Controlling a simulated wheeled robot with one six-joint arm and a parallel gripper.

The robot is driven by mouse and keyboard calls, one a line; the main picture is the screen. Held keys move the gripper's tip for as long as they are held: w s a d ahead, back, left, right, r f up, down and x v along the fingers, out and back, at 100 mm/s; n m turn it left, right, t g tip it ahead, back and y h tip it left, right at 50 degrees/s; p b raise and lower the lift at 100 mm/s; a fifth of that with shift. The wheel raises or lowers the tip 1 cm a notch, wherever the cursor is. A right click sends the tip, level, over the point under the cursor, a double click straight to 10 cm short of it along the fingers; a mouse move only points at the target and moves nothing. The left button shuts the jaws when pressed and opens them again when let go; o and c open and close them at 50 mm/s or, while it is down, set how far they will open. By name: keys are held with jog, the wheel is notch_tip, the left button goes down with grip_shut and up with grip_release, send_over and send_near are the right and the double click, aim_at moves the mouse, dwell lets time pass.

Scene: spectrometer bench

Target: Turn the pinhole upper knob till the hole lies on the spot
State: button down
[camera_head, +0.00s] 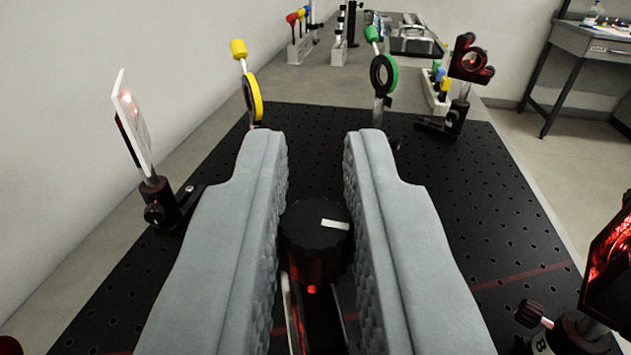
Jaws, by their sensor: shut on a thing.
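My gripper (317,160) reaches forward over the black breadboard, its two grey padded fingers on either side of a black round knob (312,228). The gripper is shut on this knob, which I take to be the pinhole upper knob. The knob has a white mark on the right of its top. Below it a mount shows only in part, with red light on it. The pinhole's hole and the spot on it are hidden from this view. A white card (133,118) at the left carries a faint red glow near its top.
A yellow ring on a post (251,95) and a green ring on a post (383,75) stand beyond the fingertips. A black mount (470,60) stands at the back right, and a red-lit mount (608,265) at the right edge.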

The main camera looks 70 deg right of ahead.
jog(key=shift+m+g, duration=0.3)
jog(key=shift+g, duration=0.2)
jog(key=m+g+h, duration=0.1)
jog(key=m+g, duration=0.1)
jog(key=g, duration=0.2)
jog(key=shift+m, duration=0.4)
jog(key=shift+m+g, duration=1.05)
jog(key=shift+g, duration=0.65)
jog(key=shift+m+g, duration=1.05)
jog(key=shift+g, duration=0.65)
jog(key=c, duration=1.4)
grip_release()
jog(key=shift+c, duration=0.2)
jog(key=v, duration=0.7)
jog(key=shift+a, duration=0.2)
